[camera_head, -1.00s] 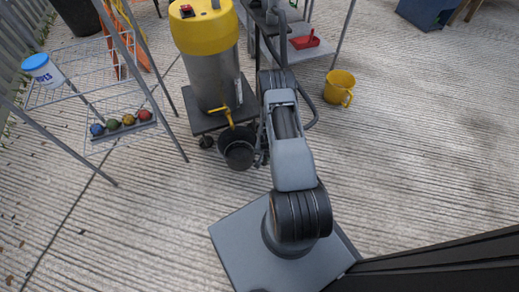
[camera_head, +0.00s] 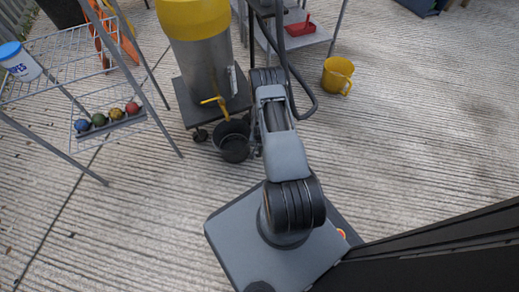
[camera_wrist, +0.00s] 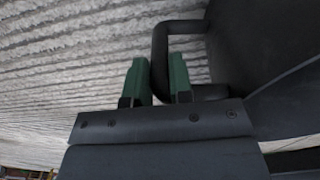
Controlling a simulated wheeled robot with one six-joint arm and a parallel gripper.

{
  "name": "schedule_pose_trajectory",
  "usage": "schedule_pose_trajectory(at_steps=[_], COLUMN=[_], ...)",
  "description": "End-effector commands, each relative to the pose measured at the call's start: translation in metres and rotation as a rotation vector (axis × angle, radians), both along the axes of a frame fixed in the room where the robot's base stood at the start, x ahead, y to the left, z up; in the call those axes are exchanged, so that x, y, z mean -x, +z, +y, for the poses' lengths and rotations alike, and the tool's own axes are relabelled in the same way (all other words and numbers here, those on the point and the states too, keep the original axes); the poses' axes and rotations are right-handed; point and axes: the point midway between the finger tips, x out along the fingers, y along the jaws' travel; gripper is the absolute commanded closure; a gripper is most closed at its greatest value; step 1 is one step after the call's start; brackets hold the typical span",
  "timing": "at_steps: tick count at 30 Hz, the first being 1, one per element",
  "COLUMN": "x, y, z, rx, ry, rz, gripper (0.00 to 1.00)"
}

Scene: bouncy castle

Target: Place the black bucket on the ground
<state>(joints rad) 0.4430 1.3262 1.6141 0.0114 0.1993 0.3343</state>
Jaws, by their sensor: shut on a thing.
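The black bucket (camera_head: 234,149) shows in the head view below the yellow tap of a metal tank, just left of the end of my arm. In the wrist view, its dark body (camera_wrist: 262,45) fills the right side, with a black loop handle (camera_wrist: 160,60) at its left. My gripper (camera_wrist: 158,78) has green fingertips, one on each side of the handle's upright bar, and is shut on it. The bucket's underside is hidden, so I cannot tell whether it touches the ground. In the head view my arm hides most of the gripper.
The tank (camera_head: 201,62) stands on a low dark wheeled base (camera_head: 185,105). A wire rack (camera_head: 90,85) with several coloured balls stands at left. Ribbed concrete ground (camera_head: 420,150) is clear at right.

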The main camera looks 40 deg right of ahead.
Motion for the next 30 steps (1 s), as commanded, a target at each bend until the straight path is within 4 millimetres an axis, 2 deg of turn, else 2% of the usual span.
schedule_pose_trajectory(at_steps=[10,11,18,26,30], x=[-0.001,0.000,0.000,0.000,-0.001], y=[-0.002,-0.001,-0.001,0.001,0.015], z=[0.000,0.000,0.000,0.000,0.000], rx=[0.001,0.000,0.000,0.000,0.001], ry=[0.000,0.000,0.000,0.000,0.000], rz=[-0.001,0.000,0.000,0.000,-0.001], gripper=[1.00,0.76,0.54,0.54,0.54])
